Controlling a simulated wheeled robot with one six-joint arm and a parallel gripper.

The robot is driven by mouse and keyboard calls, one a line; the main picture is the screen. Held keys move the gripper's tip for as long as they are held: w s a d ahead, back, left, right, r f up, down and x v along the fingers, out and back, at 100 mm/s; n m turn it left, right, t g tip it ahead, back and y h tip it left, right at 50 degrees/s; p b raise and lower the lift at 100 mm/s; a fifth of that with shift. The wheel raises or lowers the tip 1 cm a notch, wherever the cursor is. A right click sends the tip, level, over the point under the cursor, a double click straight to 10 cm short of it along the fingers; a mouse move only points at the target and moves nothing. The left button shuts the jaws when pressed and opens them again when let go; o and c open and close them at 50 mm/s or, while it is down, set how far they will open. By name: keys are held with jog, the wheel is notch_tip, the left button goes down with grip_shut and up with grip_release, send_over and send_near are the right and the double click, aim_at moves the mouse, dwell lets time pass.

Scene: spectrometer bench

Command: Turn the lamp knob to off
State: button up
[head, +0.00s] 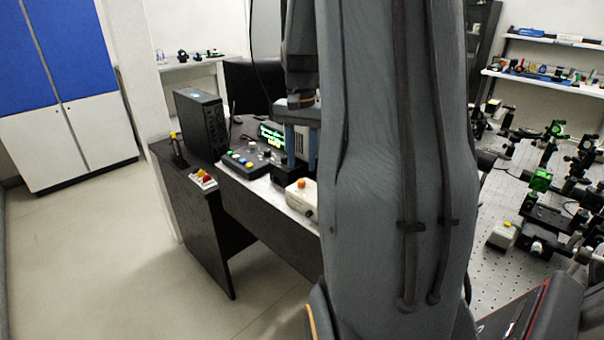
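The lamp knob cannot be made out for sure. A dark control box (247,164) with several coloured buttons and small dark controls sits on the black desk (215,172). A display with green digits (271,133) stands behind it. No held thing is visible.
A white box with an orange button (302,198) sits at the desk's front edge, and a small box with red and yellow buttons (203,179) lies at left. A black computer tower (202,122) stands behind. An optical bench (512,200) with mounts is at right. Floor at left is clear.

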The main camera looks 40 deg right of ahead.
aim_at(301, 181)
jog(key=shift+f+p, duration=0.5)
jog(key=shift+f, duration=2.15)
grip_shut()
